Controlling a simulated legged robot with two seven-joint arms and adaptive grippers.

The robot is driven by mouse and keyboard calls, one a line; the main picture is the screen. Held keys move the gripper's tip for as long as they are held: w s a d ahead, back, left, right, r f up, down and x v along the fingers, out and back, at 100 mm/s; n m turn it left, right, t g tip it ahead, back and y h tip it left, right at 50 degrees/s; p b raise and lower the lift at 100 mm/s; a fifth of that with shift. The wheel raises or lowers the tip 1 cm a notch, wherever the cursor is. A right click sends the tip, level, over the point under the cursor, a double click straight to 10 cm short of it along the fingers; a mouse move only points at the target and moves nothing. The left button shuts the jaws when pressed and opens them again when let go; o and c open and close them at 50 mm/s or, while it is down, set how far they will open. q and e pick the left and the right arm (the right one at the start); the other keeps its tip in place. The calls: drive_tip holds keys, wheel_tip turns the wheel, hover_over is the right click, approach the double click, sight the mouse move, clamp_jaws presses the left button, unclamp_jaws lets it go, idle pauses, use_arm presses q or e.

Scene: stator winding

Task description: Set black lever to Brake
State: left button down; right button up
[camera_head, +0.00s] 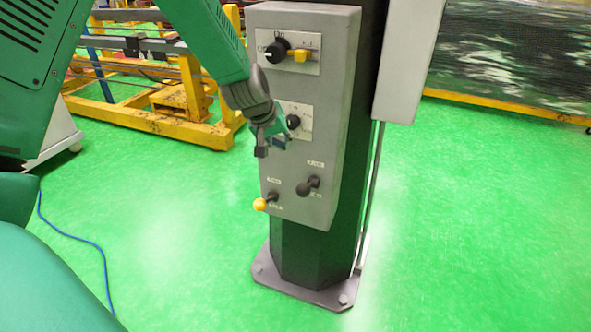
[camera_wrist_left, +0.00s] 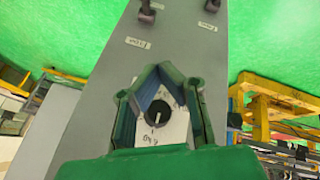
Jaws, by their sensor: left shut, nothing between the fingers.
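The black lever (camera_head: 309,185) sticks out of the lower right of the grey control box in the head view, with a small label above it. In the left wrist view, the picture is turned over and the lever at top left (camera_wrist_left: 147,12) appears to be the black one. My left gripper (camera_head: 270,146) is shut and empty. It is in front of the box, above and to the left of the black lever and apart from it. Its fingers show in the wrist view (camera_wrist_left: 160,75). My right gripper is not in view.
A yellow-knobbed lever (camera_head: 260,204) is left of the black lever. A middle rotary knob (camera_head: 293,122) is beside my gripper. A black knob (camera_head: 276,51) and yellow switch (camera_head: 300,56) are on top. The box is on a dark post (camera_head: 310,250); green floor around is clear.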

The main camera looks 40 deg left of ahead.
sight(308, 187)
use_arm(q)
drive_tip(key=w+d+f, duration=0.3)
drive_tip(key=f, duration=0.7)
drive_tip(key=shift+d+f, duration=0.2)
drive_tip(key=shift+f, duration=0.1)
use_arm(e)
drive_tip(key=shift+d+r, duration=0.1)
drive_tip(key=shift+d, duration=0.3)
